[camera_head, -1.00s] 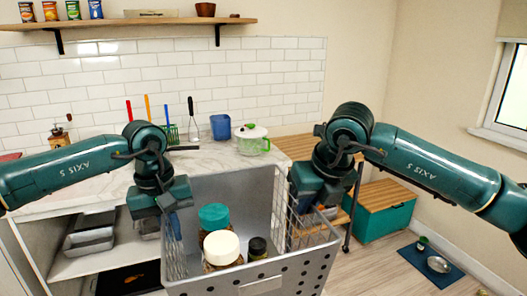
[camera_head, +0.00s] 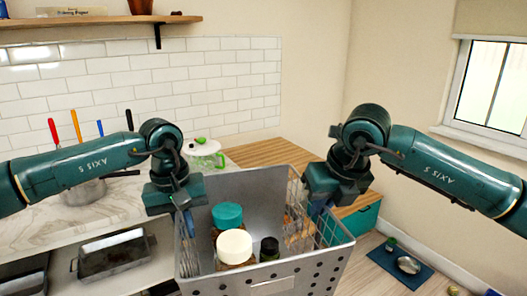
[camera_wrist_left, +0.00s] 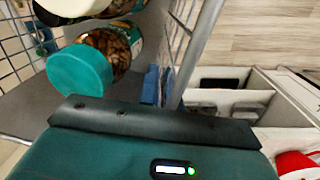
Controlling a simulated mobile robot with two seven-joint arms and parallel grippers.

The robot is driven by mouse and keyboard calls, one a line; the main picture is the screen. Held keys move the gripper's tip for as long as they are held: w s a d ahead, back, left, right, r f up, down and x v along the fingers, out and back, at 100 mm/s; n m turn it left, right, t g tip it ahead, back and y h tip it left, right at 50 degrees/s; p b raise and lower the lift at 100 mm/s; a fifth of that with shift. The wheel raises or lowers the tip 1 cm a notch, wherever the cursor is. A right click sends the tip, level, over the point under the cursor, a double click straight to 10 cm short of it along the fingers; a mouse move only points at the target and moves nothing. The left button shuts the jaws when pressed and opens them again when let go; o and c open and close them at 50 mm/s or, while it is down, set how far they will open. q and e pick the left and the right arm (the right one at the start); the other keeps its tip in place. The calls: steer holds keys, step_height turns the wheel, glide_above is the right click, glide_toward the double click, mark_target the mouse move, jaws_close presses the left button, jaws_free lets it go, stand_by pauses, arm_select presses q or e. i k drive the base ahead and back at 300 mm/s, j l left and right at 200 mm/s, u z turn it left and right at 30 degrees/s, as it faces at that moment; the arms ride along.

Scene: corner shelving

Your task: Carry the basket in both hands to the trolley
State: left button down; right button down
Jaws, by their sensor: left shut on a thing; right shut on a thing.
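A grey basket (camera_head: 315,275) with wire sides and a perforated front hangs between my two grippers in the head view. My left gripper (camera_head: 180,205) is shut on its left rim. My right gripper (camera_head: 325,200) is shut on its right rim. Inside stand a teal-lidded jar (camera_head: 227,216), a white-lidded jar (camera_head: 235,246) and a small dark-lidded jar (camera_head: 269,248). The left wrist view shows the teal lid (camera_wrist_left: 80,70) close to my left gripper (camera_wrist_left: 150,118), whose fingertips are mostly hidden. No trolley can be made out clearly.
A marble counter (camera_head: 110,215) with a green-handled white pot (camera_head: 204,155) lies behind and left. A wooden top (camera_head: 262,152) is behind the basket. A blue mat with a bowl (camera_head: 408,265) lies on the floor at right. Open floor lies between.

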mark_target(274, 161)
steer(key=i+z, duration=0.3)
steer(key=i, duration=0.35)
steer(key=i+z, duration=0.35)
steer(key=i, duration=0.25)
steer(key=i+z, duration=0.2)
steer(key=i, duration=0.45)
steer(key=i+u, duration=0.2)
steer(key=i, duration=0.45)
steer(key=i+u, duration=0.6)
steer(key=u, duration=0.2)
steer(key=i+u, duration=0.35)
steer(key=k+l, duration=0.05)
steer(key=k, duration=0.05)
